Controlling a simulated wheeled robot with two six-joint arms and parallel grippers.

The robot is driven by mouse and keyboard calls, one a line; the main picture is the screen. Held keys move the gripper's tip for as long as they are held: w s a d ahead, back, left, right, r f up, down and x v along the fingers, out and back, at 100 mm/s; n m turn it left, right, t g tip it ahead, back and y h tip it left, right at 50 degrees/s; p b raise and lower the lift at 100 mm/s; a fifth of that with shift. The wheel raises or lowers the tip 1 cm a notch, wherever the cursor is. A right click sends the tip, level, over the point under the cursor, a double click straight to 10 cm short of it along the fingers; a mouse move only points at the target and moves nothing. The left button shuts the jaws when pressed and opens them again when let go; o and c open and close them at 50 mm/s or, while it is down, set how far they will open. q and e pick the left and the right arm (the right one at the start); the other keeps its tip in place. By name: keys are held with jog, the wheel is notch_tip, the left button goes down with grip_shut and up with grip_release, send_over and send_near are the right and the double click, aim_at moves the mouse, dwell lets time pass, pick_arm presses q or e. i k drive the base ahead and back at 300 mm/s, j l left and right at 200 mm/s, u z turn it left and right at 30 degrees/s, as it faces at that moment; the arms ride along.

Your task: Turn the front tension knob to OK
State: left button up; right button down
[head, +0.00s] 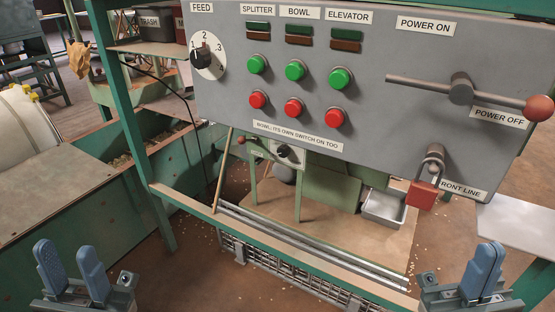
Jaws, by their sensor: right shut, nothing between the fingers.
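I cannot pick out a knob marked as front tension or an OK mark in the head view. A small dark knob (285,151) sits on a pale plate under the control panel, partly shaded, and its markings are too small to read. My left gripper (69,262) is at the lower left, open and empty. My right gripper (483,266) is at the lower right, shut and empty. Both are apart from the knobs.
The grey control panel (370,85) carries green and red buttons, a power lever (461,88) and a red padlock (422,194) near the FRONT LINE label. A metal tray (384,207) sits below.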

aim_at(283, 151)
jog(key=i+j+z, duration=0.15)
jog(key=z, duration=0.15)
jog(key=i+j+z, duration=0.1)
jog(key=j+z, duration=0.2)
jog(key=j, duration=0.15)
jog(key=i+j+z, duration=0.1)
jog(key=j+z, duration=0.25)
